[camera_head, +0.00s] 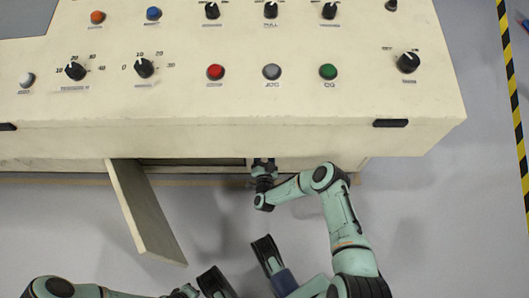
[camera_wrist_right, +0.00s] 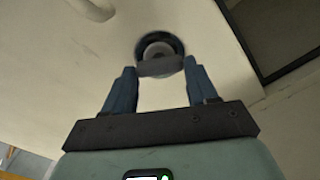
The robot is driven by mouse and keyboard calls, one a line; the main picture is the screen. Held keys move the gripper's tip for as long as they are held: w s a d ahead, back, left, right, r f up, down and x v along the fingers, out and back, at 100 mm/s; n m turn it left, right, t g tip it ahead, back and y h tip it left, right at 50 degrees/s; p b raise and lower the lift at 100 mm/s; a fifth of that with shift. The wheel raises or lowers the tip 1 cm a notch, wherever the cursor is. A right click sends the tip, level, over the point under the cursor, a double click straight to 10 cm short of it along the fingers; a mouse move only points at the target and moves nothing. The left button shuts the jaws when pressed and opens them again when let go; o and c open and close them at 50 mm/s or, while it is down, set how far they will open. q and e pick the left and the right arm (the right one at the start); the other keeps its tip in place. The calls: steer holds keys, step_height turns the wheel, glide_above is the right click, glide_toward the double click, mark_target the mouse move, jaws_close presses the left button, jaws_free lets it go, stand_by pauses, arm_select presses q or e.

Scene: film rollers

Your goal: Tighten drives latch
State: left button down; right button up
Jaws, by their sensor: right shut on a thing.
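The latch (camera_wrist_right: 157,48) is a round dark-rimmed fitting with a pale centre and a grey cross bar, set in the cream cabinet face. My right gripper (camera_wrist_right: 160,72) has its two blue fingers at either end of the bar and is shut on it. In the head view my right gripper (camera_head: 262,164) reaches the cabinet front below the console's overhang, right of the opening. The latch itself is hidden there.
A cabinet door (camera_head: 146,214) stands open, left of my right gripper. The cream console (camera_head: 230,110) overhangs above, with several knobs and coloured buttons. A dark opening (camera_wrist_right: 275,35) lies beside the latch in the wrist view. Grey floor is clear at the right, up to a yellow-black stripe (camera_head: 515,110).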

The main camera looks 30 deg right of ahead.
steer(key=m, duration=1)
steer(key=shift+d+f, duration=0.1)
steer(key=shift+m, duration=0.4)
steer(key=o, duration=1.1)
steer(key=shift+c, duration=0.2)
steer(key=shift+f, duration=0.1)
